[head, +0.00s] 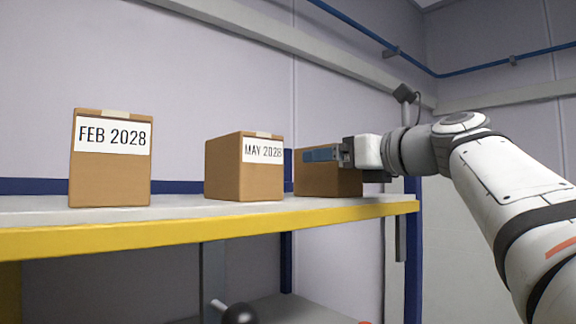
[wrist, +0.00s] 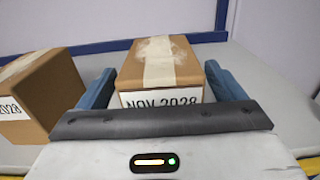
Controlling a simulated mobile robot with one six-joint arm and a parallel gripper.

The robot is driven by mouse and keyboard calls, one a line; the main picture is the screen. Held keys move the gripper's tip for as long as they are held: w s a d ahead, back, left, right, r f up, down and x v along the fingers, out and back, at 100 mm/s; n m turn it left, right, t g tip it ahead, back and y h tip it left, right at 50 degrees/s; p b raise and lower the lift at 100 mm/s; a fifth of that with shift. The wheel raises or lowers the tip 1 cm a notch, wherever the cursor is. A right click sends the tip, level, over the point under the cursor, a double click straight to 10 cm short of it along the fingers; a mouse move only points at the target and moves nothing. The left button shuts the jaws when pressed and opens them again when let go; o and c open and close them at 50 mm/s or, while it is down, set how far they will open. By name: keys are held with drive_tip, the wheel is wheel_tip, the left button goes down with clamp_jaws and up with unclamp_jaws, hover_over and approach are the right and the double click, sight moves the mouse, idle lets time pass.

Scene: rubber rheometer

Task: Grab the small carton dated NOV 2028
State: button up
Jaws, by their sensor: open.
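The NOV 2028 carton (wrist: 160,66) is a small brown box with pale tape over its top. Its white date label shows in the wrist view, partly covered by my gripper's body. In the head view the same carton (head: 325,183) stands at the right end of the shelf, its label hidden. My gripper (wrist: 162,78) is open, with one blue finger on the left and one on the right of the carton. A small gap shows at the left finger; at the right finger I cannot tell if it touches. In the head view my gripper (head: 322,155) overlaps the carton's upper part.
The MAY 2028 carton (head: 229,170) stands just left, close to my left finger in the wrist view (wrist: 45,95). The FEB 2028 carton (head: 110,180) is further left. The shelf (head: 180,212) has a yellow front edge and a blue rail behind.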

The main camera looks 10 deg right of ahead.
drive_tip(key=shift+w+a+f, duration=0.1)
drive_tip(key=shift+w+a, duration=0.2)
drive_tip(key=shift+w, duration=0.35)
drive_tip(key=shift+s, duration=0.1)
drive_tip(key=shift+c, duration=0.3)
drive_tip(key=c, duration=1.2)
drive_tip(key=shift+c, duration=0.4)
drive_tip(key=shift+r, duration=0.2)
